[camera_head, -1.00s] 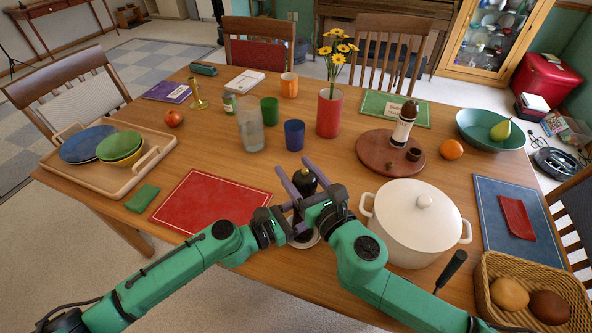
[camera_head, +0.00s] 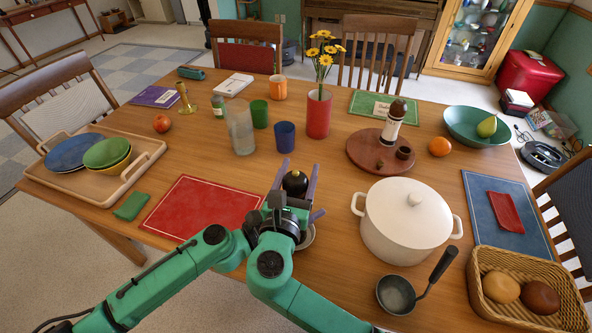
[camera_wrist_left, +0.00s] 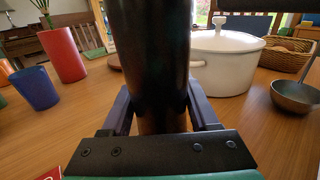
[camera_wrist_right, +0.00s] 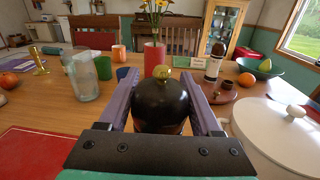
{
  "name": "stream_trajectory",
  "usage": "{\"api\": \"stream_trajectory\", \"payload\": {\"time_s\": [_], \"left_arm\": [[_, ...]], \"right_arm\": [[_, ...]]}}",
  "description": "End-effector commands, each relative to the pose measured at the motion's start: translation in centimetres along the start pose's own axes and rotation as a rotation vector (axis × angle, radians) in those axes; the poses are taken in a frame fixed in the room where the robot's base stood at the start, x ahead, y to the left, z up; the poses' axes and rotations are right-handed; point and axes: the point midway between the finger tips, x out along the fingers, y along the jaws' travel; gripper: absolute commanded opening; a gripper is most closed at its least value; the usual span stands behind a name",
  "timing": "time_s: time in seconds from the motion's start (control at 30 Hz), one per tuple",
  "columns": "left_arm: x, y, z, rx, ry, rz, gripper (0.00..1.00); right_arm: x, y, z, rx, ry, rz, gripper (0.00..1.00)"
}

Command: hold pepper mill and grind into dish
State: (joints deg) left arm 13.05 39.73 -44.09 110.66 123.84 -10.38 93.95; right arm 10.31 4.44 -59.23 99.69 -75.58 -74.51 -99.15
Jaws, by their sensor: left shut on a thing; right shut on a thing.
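The black pepper mill (camera_head: 295,182) stands upright, with a rounded top and small gold knob (camera_wrist_right: 159,74). My right gripper (camera_wrist_right: 161,92) is shut on its domed top, one finger on each side. My left gripper (camera_wrist_left: 157,98) is shut lower down on the mill's dark body (camera_wrist_left: 150,60). In the head view the two grippers overlap and hide most of the mill. A pale dish (camera_head: 308,238) shows only as a rim beneath the grippers. Its contents, and any gap between it and the mill, are hidden.
A white lidded pot (camera_head: 407,225) stands close on the right, with a ladle (camera_head: 397,294) and bread basket (camera_head: 490,310) nearer the front. A red placemat (camera_head: 203,208) lies left. A blue cup (camera_head: 285,135), glass (camera_head: 241,132) and red vase (camera_head: 318,113) stand behind.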

Motion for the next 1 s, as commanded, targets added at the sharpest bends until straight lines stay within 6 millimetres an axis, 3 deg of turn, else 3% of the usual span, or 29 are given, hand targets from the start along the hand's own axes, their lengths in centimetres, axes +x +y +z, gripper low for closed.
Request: {"api": "stream_trajectory", "payload": {"time_s": [0.67,0.7,0.77,1.0], "left_arm": [[-0.01,-0.12,-0.05,-0.003,0.000,-0.002,0.00],[-0.01,-0.12,-0.05,-0.003,0.000,-0.002,0.00],[-0.01,-0.11,-0.05,-0.003,0.001,-0.002,0.00],[-0.01,-0.09,-0.06,-0.003,0.001,-0.002,0.00]], "right_arm": [[0.06,-0.34,0.02,0.002,-0.003,-0.079,0.10],[0.06,-0.34,0.02,0.002,-0.003,-0.079,0.73],[0.05,-0.33,0.02,0.001,-0.003,-0.079,0.96],[0.01,-0.28,0.02,0.001,-0.003,-0.077,0.96]]}}
